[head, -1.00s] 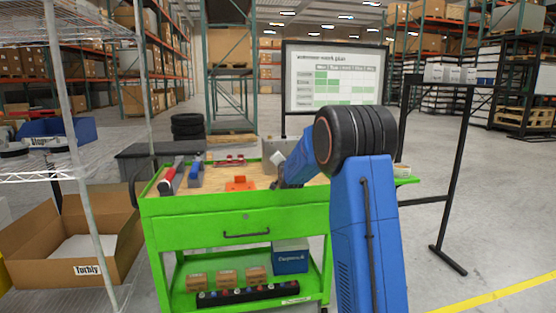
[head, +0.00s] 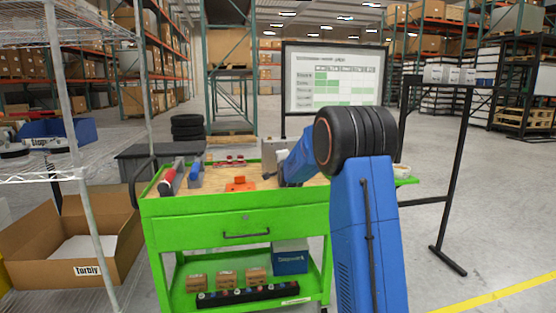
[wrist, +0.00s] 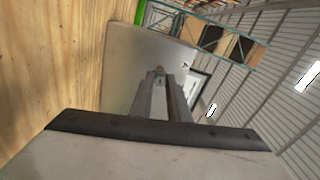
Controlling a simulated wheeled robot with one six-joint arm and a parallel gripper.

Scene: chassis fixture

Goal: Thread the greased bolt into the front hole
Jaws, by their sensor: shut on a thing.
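The grey chassis plate (head: 270,155) stands upright at the back of the green cart's wooden top, partly hidden behind my arm. In the wrist view its broad grey face (wrist: 130,70) fills the area ahead of my fingers. My gripper (wrist: 160,76) is shut on a small brassy bolt (wrist: 159,69), of which only a little shows at the fingertips. The bolt is at or very near the plate's face; I cannot tell whether it touches or sits in a hole. A small dark mark (wrist: 186,66) shows on the plate to the right; the front hole is not clearly visible.
The green cart (head: 235,206) carries an orange piece (head: 240,184), small red items (head: 230,162) and red-and-blue-handled tools (head: 170,180) on the left. A wire shelf (head: 40,177) and a cardboard box (head: 70,235) stand left.

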